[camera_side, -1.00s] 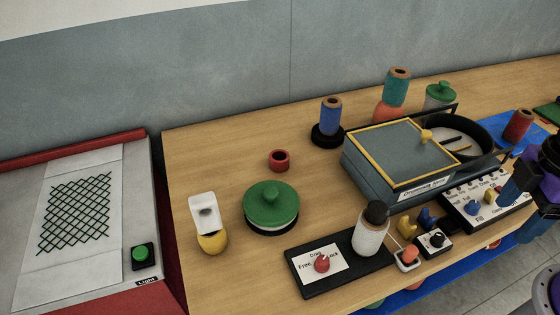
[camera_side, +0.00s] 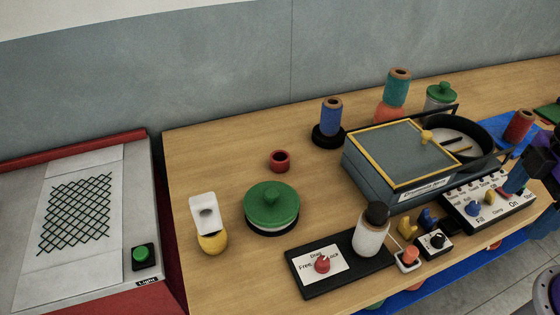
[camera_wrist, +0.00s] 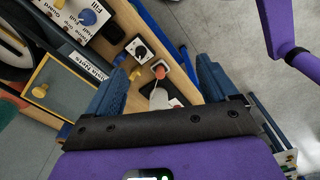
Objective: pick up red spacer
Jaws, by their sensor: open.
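The red spacer (camera_side: 279,161) is a short red ring with a dark hole. It lies on the wooden table behind the green-knobbed round lid (camera_side: 271,205) in the side view. I do not see it in the wrist view. My gripper (camera_wrist: 160,66) is open, with its two blue fingers apart and nothing between them. In the side view my gripper (camera_side: 516,182) is at the right edge, partly cut off, near the switch panel and far to the right of the red spacer.
A grey-blue box with yellow trim (camera_side: 385,195) stands between my gripper and the spacer. A white bottle (camera_side: 369,238), a blue spool on a black base (camera_side: 331,118) and a yellow-based white item (camera_side: 211,242) stand around. Bare table (camera_side: 225,160) lies left of the spacer.

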